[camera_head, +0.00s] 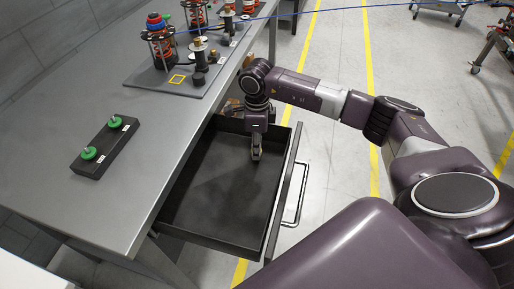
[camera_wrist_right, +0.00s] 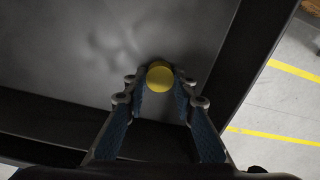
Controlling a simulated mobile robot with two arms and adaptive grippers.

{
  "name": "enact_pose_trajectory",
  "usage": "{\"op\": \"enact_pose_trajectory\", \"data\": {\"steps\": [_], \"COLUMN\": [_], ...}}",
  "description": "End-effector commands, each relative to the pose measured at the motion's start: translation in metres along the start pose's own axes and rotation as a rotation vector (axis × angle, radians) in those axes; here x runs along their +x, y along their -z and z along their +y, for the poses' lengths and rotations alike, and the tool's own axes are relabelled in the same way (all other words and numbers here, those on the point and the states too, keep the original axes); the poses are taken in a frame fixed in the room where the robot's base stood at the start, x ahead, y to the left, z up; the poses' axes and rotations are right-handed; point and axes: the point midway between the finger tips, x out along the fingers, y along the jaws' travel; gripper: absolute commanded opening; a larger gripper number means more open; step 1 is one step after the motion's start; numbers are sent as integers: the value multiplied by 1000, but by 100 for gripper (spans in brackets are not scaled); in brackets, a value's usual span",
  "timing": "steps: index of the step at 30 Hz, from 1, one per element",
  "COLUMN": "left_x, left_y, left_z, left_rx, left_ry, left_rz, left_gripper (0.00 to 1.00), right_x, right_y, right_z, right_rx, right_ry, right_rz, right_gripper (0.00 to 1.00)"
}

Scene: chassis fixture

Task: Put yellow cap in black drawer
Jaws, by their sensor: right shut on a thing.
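The black drawer (camera_head: 215,222) is pulled out from under the grey table, and its inside looks empty in the head view. My right gripper (camera_head: 257,156) points down over the far part of the drawer. In the right wrist view, my right gripper (camera_wrist_right: 160,92) is shut on the yellow cap (camera_wrist_right: 159,77), which sits between the fingertips above the drawer floor (camera_wrist_right: 110,40). How high the cap is above the floor I cannot tell. The cap is not visible in the head view. My left gripper is not in view.
The grey table (camera_head: 60,155) carries a black block with green knobs (camera_head: 105,150) and a plate (camera_head: 185,85) with spring assemblies (camera_head: 160,45). The drawer's front panel and handle (camera_head: 297,195) stand to the right. Open floor with yellow lines lies beyond.

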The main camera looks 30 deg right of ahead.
Motion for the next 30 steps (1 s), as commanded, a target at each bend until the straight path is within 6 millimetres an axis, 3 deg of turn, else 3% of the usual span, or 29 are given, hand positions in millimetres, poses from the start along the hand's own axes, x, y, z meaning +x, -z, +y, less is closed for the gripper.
{"op": "enact_pose_trajectory", "data": {"steps": [3, 4, 8, 20, 26, 30], "left_x": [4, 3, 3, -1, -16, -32], "left_y": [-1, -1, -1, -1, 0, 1], "left_z": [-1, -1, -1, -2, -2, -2], "left_rx": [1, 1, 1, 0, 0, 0], "left_ry": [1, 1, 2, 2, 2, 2], "left_rz": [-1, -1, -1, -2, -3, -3], "left_gripper": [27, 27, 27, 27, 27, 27], "right_x": [5, 3, 3, -1, -22, -47], "right_y": [0, 0, 0, 0, 0, 0], "right_z": [0, 0, 0, 0, 0, 0], "right_rx": [0, 0, 1, 1, 0, 1], "right_ry": [0, 0, 0, 0, 1, 1], "right_rz": [1, 0, 0, 0, -1, 0], "right_gripper": [14, 28, 42, 42, 42, 42]}}
